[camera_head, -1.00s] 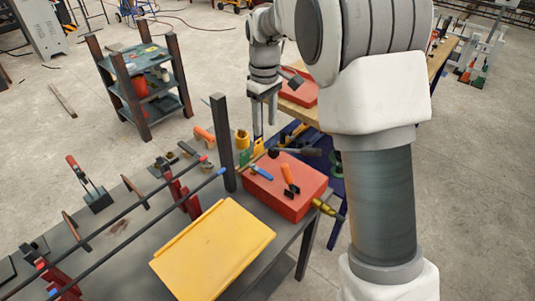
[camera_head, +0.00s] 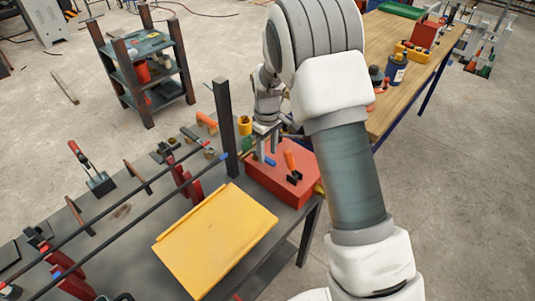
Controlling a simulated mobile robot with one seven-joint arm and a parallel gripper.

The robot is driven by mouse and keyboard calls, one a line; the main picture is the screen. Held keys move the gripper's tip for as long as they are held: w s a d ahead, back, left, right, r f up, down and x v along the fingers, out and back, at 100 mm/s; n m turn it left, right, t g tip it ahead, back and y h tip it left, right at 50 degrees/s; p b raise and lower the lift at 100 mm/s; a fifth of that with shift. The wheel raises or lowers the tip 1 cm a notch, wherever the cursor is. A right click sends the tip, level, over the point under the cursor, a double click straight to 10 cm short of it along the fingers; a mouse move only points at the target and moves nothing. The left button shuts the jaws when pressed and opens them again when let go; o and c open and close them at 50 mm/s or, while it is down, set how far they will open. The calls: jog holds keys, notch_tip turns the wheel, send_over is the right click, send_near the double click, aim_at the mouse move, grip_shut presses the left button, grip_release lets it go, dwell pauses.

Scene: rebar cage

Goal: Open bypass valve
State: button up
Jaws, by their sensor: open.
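No part is clearly marked as the bypass valve. A small yellow fitting (camera_head: 319,189) shows at the right end of the red box (camera_head: 262,183), mostly hidden by my arm, and I cannot tell whether it is the valve. My gripper (camera_head: 267,148) points down just above the far left part of the red box. Its fingers are apart and nothing shows between them. The gap between the fingertips and the box is too small to judge.
An orange-handled tool (camera_head: 291,162) and a blue-handled one (camera_head: 270,161) lie on the red box. A dark post (camera_head: 224,125) stands close left of my gripper. A yellow panel (camera_head: 215,240) lies on the grey bench. A wooden table (camera_head: 410,85) stands behind right.

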jog(key=shift+f, duration=0.65)
grip_shut()
dwell(1.0)
